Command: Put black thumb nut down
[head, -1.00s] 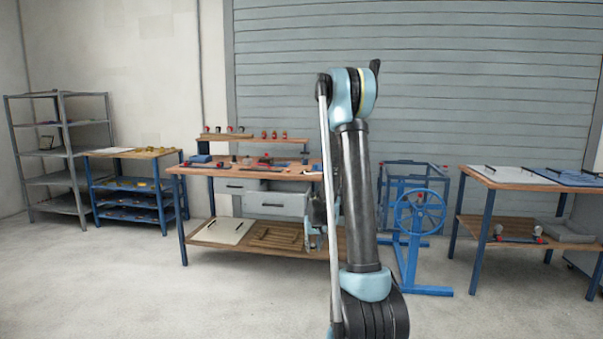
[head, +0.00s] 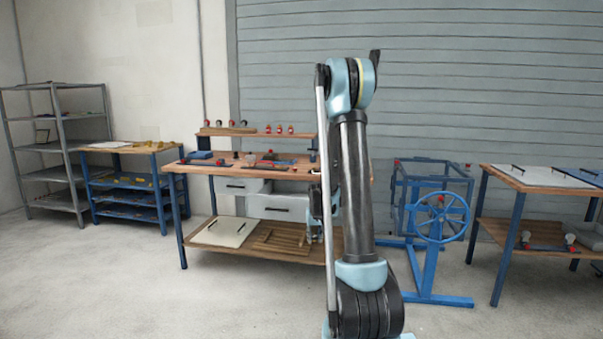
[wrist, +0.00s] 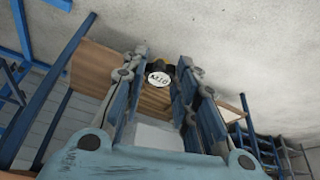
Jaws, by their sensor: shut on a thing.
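In the wrist view, the black thumb nut (wrist: 160,69) sits between the fingertips of my gripper (wrist: 161,74), which is shut on it. A white round face marked "M10" shows on it. In the head view, my gripper (head: 316,207) hangs beside my arm, in front of the workbench, and is partly hidden. The nut cannot be made out there. The workbench (head: 225,166) has a wooden top with several small red and dark items and a raised back shelf (head: 262,134).
A drawer (head: 277,207) under the bench stands out. A blue wheel stand (head: 441,217) is right of my arm, and another table (head: 520,181) stands at far right. A blue rack (head: 128,185) and grey shelving (head: 62,147) are at left. The floor in front is clear.

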